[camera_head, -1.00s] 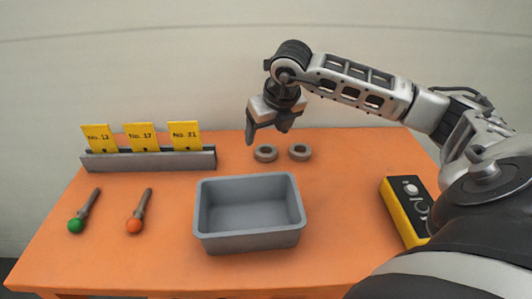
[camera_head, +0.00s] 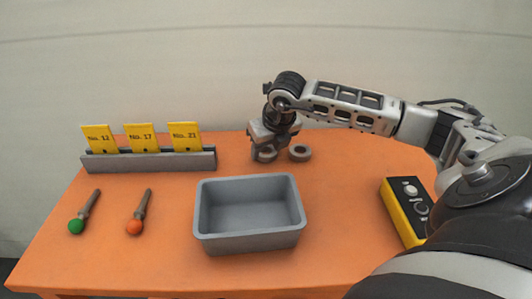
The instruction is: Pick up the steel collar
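Two grey steel collars lie on the orange table, behind the grey bin. The left collar (camera_head: 266,155) is partly hidden by my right gripper (camera_head: 265,152). The right collar (camera_head: 300,152) lies just beside it, clear of the fingers. My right gripper points down with its fingers at the left collar, close to the table. The fingers look spread, one at each side of that collar; whether they touch it I cannot tell. My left gripper is not in view.
An empty grey bin (camera_head: 250,243) stands in front of the collars. A grey rack (camera_head: 150,162) with yellow numbered cards is at the back left. A green-ended tool (camera_head: 77,226) and an orange-ended tool (camera_head: 135,226) lie at left. A yellow-black control box (camera_head: 405,212) is at right.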

